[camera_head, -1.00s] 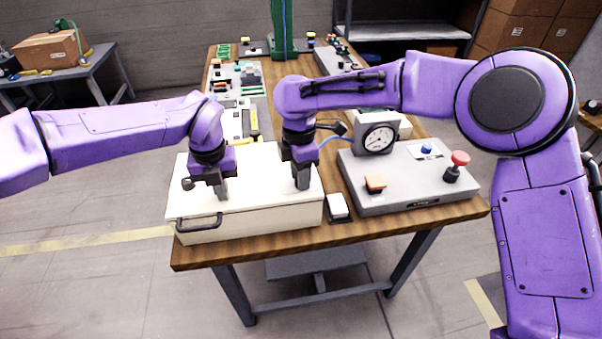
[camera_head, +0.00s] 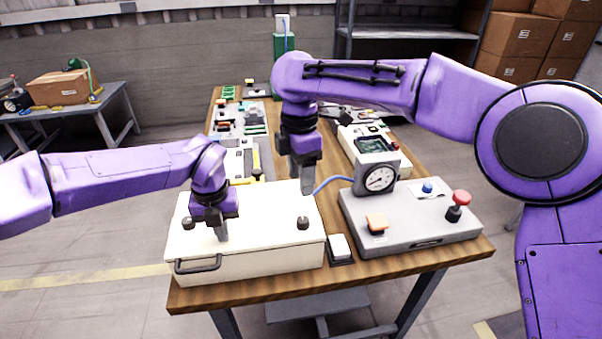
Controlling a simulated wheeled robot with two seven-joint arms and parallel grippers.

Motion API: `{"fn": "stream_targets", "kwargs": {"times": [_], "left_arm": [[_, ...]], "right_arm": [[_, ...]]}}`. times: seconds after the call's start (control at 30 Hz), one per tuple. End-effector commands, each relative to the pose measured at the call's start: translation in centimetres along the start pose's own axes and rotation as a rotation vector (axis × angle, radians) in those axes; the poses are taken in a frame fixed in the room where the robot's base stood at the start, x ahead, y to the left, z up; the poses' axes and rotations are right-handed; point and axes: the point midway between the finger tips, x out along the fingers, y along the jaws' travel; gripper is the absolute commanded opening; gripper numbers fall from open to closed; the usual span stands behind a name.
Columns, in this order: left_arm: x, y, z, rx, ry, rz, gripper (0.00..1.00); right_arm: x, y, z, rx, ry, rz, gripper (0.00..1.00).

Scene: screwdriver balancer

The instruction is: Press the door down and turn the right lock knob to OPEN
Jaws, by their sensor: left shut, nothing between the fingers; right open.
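The white box with its flat door (camera_head: 262,222) lies closed on the near left of the wooden table. A handle (camera_head: 198,264) is on its front. The dark right lock knob (camera_head: 303,223) stands in plain view near the door's right edge; its setting is too small to read. The left lock knob (camera_head: 187,222) shows beside my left gripper. My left gripper (camera_head: 222,234) is shut and empty, fingertips down at the door's left part, seemingly touching it. My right gripper (camera_head: 307,188) is open and empty, pointing down above and behind the right knob, apart from it.
A grey unit with a gauge (camera_head: 379,180), an orange button (camera_head: 377,222) and a red knob (camera_head: 460,202) stands right of the box. A small white switch (camera_head: 340,247) sits between them. More devices fill the table's back.

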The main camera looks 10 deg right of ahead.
Motion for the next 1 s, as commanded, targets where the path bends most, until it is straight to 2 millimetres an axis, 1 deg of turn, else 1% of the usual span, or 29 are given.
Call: {"fn": "stream_targets", "kwargs": {"times": [0.03, 0.37, 0.47, 0.9, 1.0], "left_arm": [[0.3, 0.1, -0.1, 0.000, 0.007, 0.003, 0.00], [0.1, 0.0, -0.2, 0.000, 0.007, 0.003, 0.00], [-0.8, 0.0, -0.1, 0.000, 0.006, 0.003, 0.00], [-6.5, 0.0, 0.0, 0.001, 0.002, 0.000, 0.00], [-7.2, 0.0, 0.0, 0.000, 0.002, 0.001, 0.00]], "right_arm": [[-0.2, 0.0, 0.0, 0.000, 0.000, 0.001, 0.58], [-0.5, 0.0, 0.0, 0.000, 0.000, 0.000, 0.58], [-1.3, -0.1, 0.0, 0.000, 0.000, 0.000, 0.58], [-5.7, -0.3, 0.0, 0.000, 0.000, 0.000, 0.58], [-6.2, -0.3, 0.0, 0.000, 0.000, 0.000, 0.58]]}}
